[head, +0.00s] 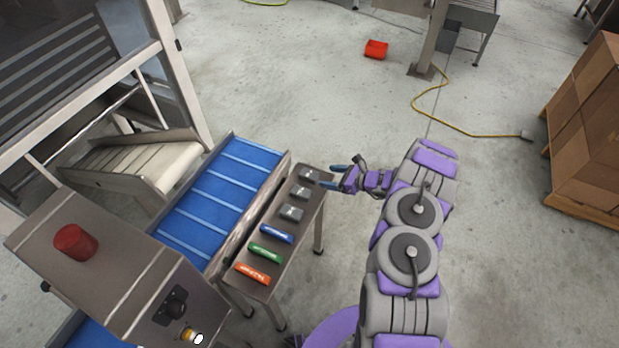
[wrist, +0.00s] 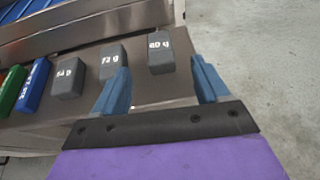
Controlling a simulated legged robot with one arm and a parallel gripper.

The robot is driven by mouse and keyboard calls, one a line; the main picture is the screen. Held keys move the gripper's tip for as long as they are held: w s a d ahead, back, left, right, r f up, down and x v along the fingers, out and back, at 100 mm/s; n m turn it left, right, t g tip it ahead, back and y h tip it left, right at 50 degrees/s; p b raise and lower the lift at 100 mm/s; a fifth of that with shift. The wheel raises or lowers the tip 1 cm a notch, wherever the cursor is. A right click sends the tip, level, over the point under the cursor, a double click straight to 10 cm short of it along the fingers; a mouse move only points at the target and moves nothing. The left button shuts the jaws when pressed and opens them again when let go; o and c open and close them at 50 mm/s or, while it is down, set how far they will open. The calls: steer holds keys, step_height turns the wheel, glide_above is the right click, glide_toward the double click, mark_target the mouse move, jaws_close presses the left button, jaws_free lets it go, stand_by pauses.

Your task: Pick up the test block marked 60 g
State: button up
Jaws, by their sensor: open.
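Three grey test blocks stand in a row on a narrow metal shelf (head: 231,281). In the wrist view the rightmost block (wrist: 160,55) carries a blurred white mark that looks like 60 g. The middle block (wrist: 113,62) seems to read 72 g, and the left block (wrist: 69,80) has a mark I cannot read surely. In the head view the rightmost one is the far block (head: 309,175) at the shelf's end. My gripper (head: 333,177) is open and empty beside that end. In the wrist view its fingers (wrist: 160,84) point toward the far block, which is ahead between them.
Blue (head: 277,234), green (head: 266,253) and orange (head: 253,274) labelled items lie on the nearer shelf. A blue conveyor belt (head: 222,187) runs along its left side. A red bin (head: 376,49) and a yellow cable (head: 470,131) lie on the floor. Floor right of the shelf is clear.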

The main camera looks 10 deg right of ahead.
mark_target(312, 175)
steer(key=b+x, duration=0.1)
steer(key=x, duration=0.4)
steer(key=shift+f, duration=0.1)
steer(key=b+x, duration=0.1)
steer(key=x, duration=0.3)
steer(key=shift+f+b, duration=0.35)
steer(key=shift+b, duration=0.05)
steer(key=shift+w+a, duration=0.25)
steer(key=shift+a, duration=0.05)
steer(key=c, duration=1.1)
